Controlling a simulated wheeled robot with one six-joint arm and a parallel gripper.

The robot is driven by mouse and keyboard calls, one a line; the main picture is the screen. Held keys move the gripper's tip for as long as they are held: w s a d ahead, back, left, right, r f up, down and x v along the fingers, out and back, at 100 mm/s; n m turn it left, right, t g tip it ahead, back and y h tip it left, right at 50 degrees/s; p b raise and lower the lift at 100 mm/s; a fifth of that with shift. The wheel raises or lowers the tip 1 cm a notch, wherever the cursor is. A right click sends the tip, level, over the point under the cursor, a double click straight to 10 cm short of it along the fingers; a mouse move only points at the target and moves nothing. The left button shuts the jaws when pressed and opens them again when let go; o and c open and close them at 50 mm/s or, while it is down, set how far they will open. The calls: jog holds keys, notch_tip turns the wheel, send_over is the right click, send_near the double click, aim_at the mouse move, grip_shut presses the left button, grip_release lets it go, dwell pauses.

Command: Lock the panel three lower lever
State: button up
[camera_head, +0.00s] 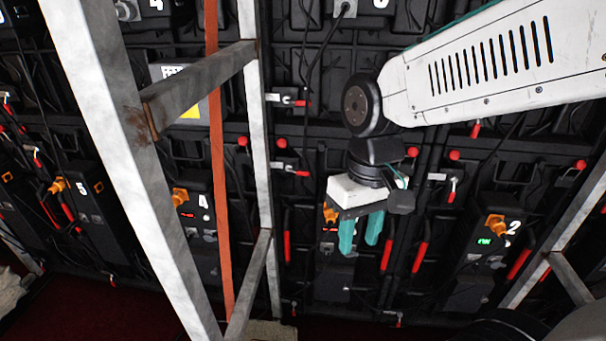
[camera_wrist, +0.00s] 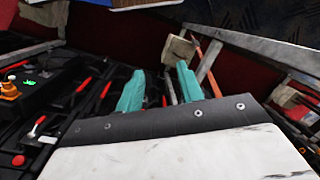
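The wall panels carry white numbers; the 4 box (camera_head: 200,215) and the 2 box (camera_head: 485,250) are readable. The box between them (camera_head: 330,285) is partly hidden behind my gripper, and its number does not show. Silver levers with red ends sit on the wall: one lies sideways (camera_head: 290,170) left of my gripper, another hangs down (camera_head: 451,190) to its right. Which is panel three's lower lever I cannot tell. My gripper (camera_head: 360,232) is open and empty, its teal fingers pointing down. In the wrist view the fingers (camera_wrist: 160,88) are apart, with a red-ended lever (camera_wrist: 37,126) to their left.
A pale metal frame post (camera_head: 130,150) and an orange post (camera_head: 218,160) stand left of my arm, with cross bars between posts. Another metal frame (camera_head: 560,240) stands at the lower right. Red handles (camera_head: 419,257) and black cables line the wall. Dark red floor (camera_head: 90,310) shows below.

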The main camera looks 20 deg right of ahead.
jog(key=w+a+f+n+t, duration=0.1)
jog(key=w+a+f+t, duration=0.1)
jog(key=w+a+f, duration=0.45)
jog(key=w+a+f+n+t, duration=0.1)
jog(key=w+a+f+t, duration=0.2)
jog(key=w+f, duration=0.65)
jog(key=w+a+f+n+t, duration=0.15)
jog(key=w+a+f, duration=0.3)
jog(key=w, duration=0.75)
jog(key=n+t+h, duration=0.3)
jog(key=t+h, duration=0.4)
jog(key=h, duration=0.7)
send_near(303, 174)
jog(key=x, duration=0.3)
jog(key=shift+g, duration=0.25)
jog(key=x, duration=0.7)
jog(key=shift+w+d, duration=0.25)
jog(key=shift+w, duration=0.1)
jog(key=shift+c, duration=0.4)
grip_shut()
